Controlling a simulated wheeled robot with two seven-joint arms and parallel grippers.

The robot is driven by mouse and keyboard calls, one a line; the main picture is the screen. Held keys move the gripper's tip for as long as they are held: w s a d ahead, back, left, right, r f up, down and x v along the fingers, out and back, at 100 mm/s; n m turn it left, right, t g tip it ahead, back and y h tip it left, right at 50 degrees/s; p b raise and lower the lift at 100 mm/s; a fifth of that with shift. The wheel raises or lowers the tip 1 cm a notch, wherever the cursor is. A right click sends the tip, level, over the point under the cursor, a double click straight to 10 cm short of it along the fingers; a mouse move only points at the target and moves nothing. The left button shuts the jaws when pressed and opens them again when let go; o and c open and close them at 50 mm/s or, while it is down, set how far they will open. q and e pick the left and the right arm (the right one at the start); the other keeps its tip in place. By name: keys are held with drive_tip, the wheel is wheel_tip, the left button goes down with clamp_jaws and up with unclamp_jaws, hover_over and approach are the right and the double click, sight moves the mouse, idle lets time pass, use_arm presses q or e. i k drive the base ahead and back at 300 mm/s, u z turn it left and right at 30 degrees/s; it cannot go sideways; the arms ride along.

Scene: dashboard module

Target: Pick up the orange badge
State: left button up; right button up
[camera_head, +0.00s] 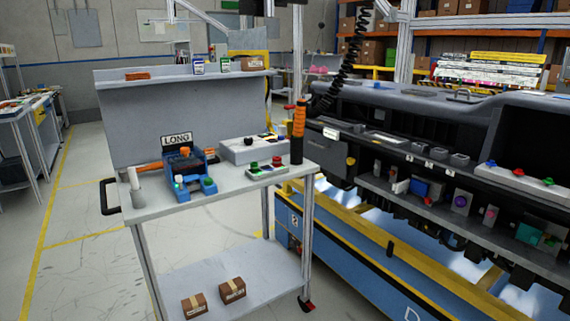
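No thing in the head view is clearly an orange badge. Flat orange pieces (138,75) lie at the left of the cart's upper shelf, too small to identify. Another orange item (184,151) is at the blue fixture (196,178) below the LONG sign (177,140), partly hidden. A tool with an orange grip (299,119) stands upright at the right end of the cart top. Neither of my grippers shows in the head view.
The grey cart (232,202) also bears a white box (250,149) and a small button panel (267,169). Two cartons (232,290) sit on its lower shelf. The dark dashboard module (430,150) stands close at the right. Open floor (85,265) lies at the left.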

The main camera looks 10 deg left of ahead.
sight(209, 152)
drive_tip(key=z, duration=0.15)
drive_tip(key=k, duration=0.45)
drive_tip(key=z, duration=0.3)
drive_tip(key=i, duration=1.95)
drive_tip(key=u, duration=2)
drive_tip(key=i, duration=0.85)
drive_tip(key=u, duration=0.85)
